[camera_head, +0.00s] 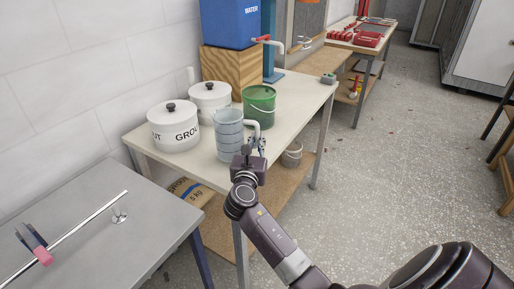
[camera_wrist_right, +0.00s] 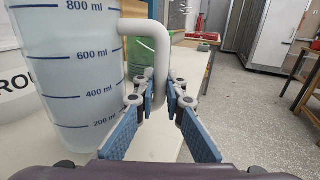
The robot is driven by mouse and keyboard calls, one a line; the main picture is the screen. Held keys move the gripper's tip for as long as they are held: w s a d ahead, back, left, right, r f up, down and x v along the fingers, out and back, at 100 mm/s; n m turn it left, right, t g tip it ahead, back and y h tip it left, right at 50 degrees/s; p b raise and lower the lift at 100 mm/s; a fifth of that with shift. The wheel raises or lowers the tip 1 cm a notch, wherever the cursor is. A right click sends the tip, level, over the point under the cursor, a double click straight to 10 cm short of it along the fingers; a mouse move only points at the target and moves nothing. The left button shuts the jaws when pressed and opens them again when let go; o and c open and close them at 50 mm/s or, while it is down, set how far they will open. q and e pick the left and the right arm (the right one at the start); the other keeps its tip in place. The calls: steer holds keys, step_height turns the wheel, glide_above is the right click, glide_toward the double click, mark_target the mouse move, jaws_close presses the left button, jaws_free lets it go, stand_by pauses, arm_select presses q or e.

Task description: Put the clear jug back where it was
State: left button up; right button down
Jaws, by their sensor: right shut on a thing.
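The clear jug (camera_head: 228,136) is a tall, bluish see-through vessel with blue level lines, upright at the front edge of the cream table (camera_head: 205,168). I cannot tell whether its base touches the tabletop. In the right wrist view the jug (camera_wrist_right: 70,75) fills the left side, with marks from 200 to 800 ml. Its pale handle (camera_wrist_right: 158,50) points right, towards my right gripper (camera_head: 256,146). The blue fingers of the right gripper (camera_wrist_right: 159,98) are shut on the handle, one on each side. My left gripper is not in view.
Two white lidded pots (camera_head: 174,132) stand left of the jug, and a green bucket (camera_head: 259,105) stands close behind it. A blue water tank (camera_head: 229,22) sits on a wooden block further back. A grey table (camera_head: 110,225) is at the front left.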

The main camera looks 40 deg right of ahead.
steer(key=shift+f, duration=1.1)
steer(key=shift+f, duration=0.15)
steer(key=c, duration=2)
jaws_free()
steer(key=v, duration=1.2)
steer(key=shift+b, duration=0.4)
